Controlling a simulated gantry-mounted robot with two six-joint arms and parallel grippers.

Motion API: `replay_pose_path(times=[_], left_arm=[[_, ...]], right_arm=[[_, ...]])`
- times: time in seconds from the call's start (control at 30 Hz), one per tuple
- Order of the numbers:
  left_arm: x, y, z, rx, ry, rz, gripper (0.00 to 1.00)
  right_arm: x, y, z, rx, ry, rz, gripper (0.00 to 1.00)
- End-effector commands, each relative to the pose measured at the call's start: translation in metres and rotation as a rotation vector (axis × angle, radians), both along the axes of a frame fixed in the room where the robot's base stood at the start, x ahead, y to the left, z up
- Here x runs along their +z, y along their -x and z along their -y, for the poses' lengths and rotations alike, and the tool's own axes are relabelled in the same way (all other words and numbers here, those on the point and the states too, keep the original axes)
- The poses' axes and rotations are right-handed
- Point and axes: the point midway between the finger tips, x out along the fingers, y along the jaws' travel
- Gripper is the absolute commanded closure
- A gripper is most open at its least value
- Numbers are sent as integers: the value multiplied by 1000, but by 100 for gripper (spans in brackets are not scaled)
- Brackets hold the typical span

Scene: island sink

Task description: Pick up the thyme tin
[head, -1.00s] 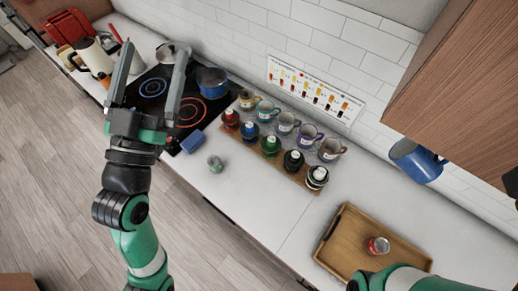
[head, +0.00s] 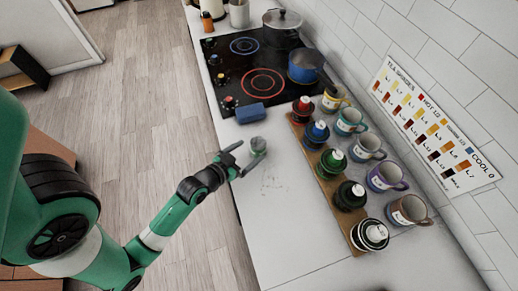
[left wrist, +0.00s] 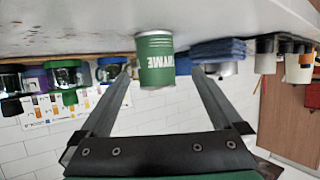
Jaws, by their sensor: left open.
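The thyme tin (head: 258,146) is a small green can with a grey top. In the left wrist view, which is upside down, the green tin (left wrist: 155,62) with white lettering lies between the far ends of the fingers. My left gripper (head: 240,158) is open and low over the counter, its fingertips close to the tin. I cannot tell whether they touch it. My right gripper is not in view.
A wooden board (head: 327,195) holds several colored-lid jars, with several mugs (head: 367,147) behind.

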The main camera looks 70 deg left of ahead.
Motion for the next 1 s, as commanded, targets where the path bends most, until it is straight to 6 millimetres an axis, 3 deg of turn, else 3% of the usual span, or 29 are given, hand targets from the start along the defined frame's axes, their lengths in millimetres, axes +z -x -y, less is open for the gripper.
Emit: replay_pose_path(times=[0.13, 0.37, 0.63, 0.9, 1.0], left_arm=[[-10, -21, -11, -1, 0, 1, 0], [-13, -29, -15, -2, 1, 0, 0], [-25, -67, -31, -1, -1, 1, 0], [-26, -71, -34, -1, 0, 0, 0], [-26, -71, -34, -1, 0, 0, 16]], right_arm=[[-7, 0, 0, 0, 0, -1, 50], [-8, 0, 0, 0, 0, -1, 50], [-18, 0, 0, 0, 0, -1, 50], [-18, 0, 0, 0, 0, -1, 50], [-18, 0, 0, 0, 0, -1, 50]])
